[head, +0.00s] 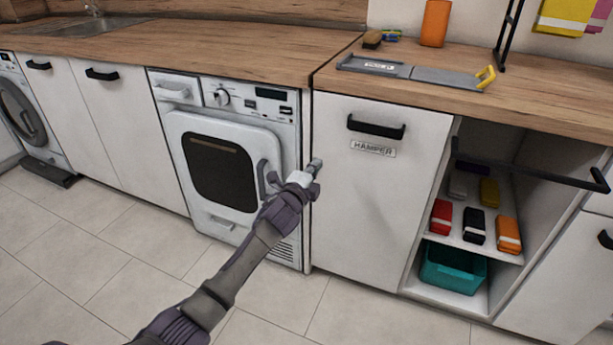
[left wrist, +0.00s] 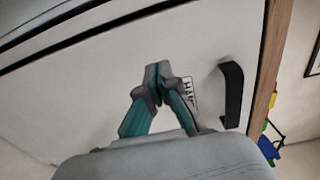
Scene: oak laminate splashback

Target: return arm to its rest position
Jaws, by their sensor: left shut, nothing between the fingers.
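My left arm (head: 230,275) reaches from the bottom left of the head view toward the cabinet fronts. My left gripper (head: 315,165) is shut and empty, in front of the gap between the dryer and the white hamper door (head: 372,205). In the left wrist view the gripper's teal fingers (left wrist: 158,80) meet at their tips in front of the hamper door (left wrist: 110,85). Its black handle (left wrist: 231,95) is to the right of the fingers, apart from them. The fingers partly cover the hamper label (left wrist: 188,90). My right gripper does not show.
A white dryer (head: 225,180) with its door closed stands left of the hamper. At right, an open shelf unit (head: 450,285) holds folded cloths and a teal bin (head: 453,268). A black bar (head: 530,172) juts out there.

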